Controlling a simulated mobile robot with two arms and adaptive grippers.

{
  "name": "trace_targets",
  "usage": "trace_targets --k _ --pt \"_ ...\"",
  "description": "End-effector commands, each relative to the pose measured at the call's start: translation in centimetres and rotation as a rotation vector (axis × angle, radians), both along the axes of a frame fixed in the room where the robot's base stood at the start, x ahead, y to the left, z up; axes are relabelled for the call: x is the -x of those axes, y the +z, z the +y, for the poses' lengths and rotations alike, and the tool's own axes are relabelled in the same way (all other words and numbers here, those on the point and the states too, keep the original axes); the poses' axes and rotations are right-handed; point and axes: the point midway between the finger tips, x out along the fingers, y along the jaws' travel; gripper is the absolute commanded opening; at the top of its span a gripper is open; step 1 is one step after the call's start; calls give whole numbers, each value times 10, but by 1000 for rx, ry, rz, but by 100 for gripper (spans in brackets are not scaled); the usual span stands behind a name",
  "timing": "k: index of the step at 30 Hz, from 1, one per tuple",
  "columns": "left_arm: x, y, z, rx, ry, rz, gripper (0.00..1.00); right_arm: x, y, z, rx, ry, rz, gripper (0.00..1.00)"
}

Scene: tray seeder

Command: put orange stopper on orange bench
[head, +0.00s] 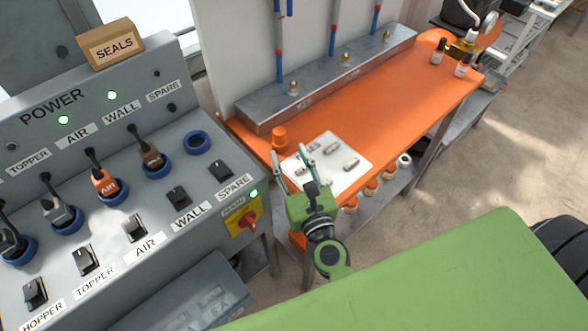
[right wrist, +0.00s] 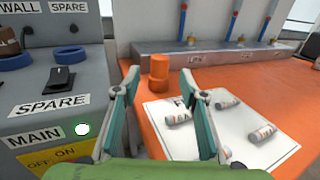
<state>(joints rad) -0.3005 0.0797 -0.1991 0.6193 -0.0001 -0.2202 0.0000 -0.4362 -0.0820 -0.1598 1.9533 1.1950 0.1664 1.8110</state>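The orange stopper (head: 279,139) stands on the orange bench (head: 400,92), near its left end and in front of the grey metal block. It also shows in the right wrist view (right wrist: 159,72), straight ahead between the fingertips and farther off. My right gripper (head: 290,152) is open, with its two green fingers spread and nothing between them. It is at the near left edge of the bench, short of the stopper and apart from it. My left gripper is not in view.
A white sheet (head: 326,178) with several small metal cylinders lies right of the stopper. The metal block (head: 325,75) with upright pipes runs along the bench's back. The grey power panel (head: 215,195), with plugs and switches, stands close on the left. The bench's middle is clear.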

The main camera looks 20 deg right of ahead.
Motion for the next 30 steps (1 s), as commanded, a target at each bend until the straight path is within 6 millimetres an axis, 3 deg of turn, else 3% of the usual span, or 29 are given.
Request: trace_targets --k 3,8,30 --pt "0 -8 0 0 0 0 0 18 -3 1 1 2 1 39" --pt "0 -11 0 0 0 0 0 29 0 1 0 0 -1 39" --pt "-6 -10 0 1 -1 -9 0 31 0 1 0 0 0 39"
